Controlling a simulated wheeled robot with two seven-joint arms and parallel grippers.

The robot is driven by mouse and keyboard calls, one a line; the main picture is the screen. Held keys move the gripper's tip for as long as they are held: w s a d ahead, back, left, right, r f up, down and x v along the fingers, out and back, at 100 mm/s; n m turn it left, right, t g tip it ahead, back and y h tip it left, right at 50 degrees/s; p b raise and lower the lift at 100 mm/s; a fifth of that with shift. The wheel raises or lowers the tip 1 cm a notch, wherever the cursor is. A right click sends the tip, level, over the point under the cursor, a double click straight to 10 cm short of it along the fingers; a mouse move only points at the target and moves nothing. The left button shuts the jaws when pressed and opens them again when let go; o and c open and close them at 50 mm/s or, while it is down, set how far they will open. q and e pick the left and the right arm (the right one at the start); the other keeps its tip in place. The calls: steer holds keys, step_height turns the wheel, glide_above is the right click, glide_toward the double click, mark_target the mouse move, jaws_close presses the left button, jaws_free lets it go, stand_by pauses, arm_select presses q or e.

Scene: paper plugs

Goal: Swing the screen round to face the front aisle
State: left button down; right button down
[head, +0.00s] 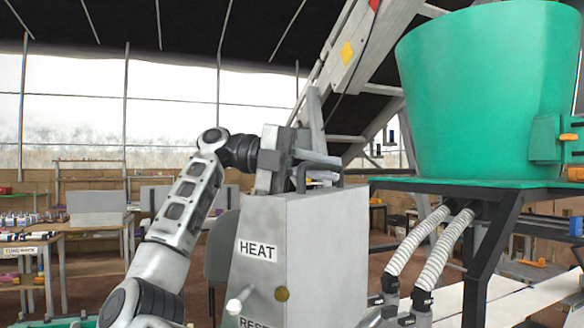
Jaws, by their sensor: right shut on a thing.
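A grey box-shaped control housing (325,245) stands in front of me, with a HEAT label, a second label cut off by the lower edge, a brassy knob and a white-tipped lever. No lit display shows on its visible faces, so I cannot tell where its screen is. A dark bar handle (329,170) rises from its top. My right gripper (307,160) is at this handle, shut on it, its fingers partly hiding the handle's left end. Its arm rises from the lower left of the picture. My left gripper is not in view.
A large green tub (480,95) stands on a dark metal frame (497,235) at right, with pale ribbed hoses (440,250) beneath, close to the housing. A grey sloping beam (355,50) rises behind. A chair (219,250) and cluttered workbenches (50,240) stand behind at left.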

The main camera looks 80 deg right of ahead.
steer(key=shift+a+f, duration=0.1)
stand_by(0.3)
steer(key=c, duration=1.5)
jaws_free()
steer(key=shift+w+a, duration=0.1)
steer(key=shift+a, duration=0.05)
steer(key=shift+o, duration=0.2)
steer(key=shift+w, duration=0.1)
steer(key=w+d+r, duration=0.1)
steer(key=w+r, duration=0.1)
steer(key=w, duration=0.9)
steer(key=shift+w+r, duration=0.15)
steer(key=shift+w, duration=0.15)
